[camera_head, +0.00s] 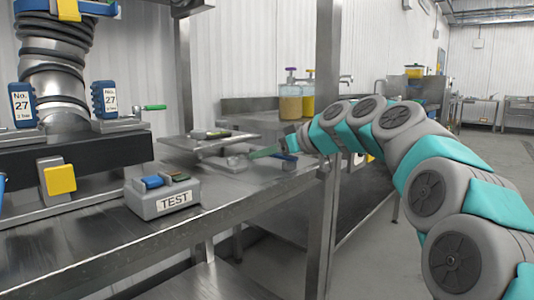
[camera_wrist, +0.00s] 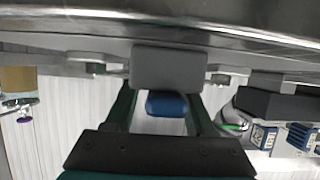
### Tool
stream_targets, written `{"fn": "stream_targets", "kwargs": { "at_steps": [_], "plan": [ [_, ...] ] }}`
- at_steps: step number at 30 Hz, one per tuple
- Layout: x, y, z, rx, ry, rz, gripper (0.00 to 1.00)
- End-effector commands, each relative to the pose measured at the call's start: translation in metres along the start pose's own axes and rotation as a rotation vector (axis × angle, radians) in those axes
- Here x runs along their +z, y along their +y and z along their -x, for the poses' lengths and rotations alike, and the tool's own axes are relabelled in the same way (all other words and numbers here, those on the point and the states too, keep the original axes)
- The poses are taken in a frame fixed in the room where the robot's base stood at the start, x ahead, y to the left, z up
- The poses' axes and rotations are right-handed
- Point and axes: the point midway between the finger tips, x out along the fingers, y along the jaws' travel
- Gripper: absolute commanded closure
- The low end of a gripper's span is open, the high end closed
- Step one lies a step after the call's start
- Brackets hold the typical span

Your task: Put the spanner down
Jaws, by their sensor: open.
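My gripper (camera_head: 264,152) reaches in from the right over the far right end of the steel bench. In the wrist view its two dark fingers (camera_wrist: 166,92) are spread apart. A grey block (camera_wrist: 168,66) lies across the view at their tips, and a blue rounded part (camera_wrist: 167,104) shows between the fingers. I cannot tell whether either touches the fingers. I cannot make out a spanner for certain in either view. Flat metal pieces (camera_head: 205,145) lie on the bench just left of my gripper, partly overlapping.
A grey TEST box (camera_head: 163,197) with coloured buttons stands near the bench's front edge. Left of it is a clamp assembly with blue No. 27 tags (camera_head: 23,104) and a yellow block (camera_head: 58,176). A steel post (camera_head: 326,200) stands close to my arm. The front bench top (camera_head: 60,250) is clear.

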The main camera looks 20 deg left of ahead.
Motion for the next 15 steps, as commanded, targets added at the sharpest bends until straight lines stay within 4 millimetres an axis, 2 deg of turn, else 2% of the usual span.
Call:
{"fn": "stream_targets", "kwargs": {
  "at_steps": [10,15],
  "plan": [
    [-0.006,0.0,0.004,0.0,0.0,0.0,0.45],
    [-0.004,0.001,0.027,0.003,0.002,0.0,0.45]
  ]
}}
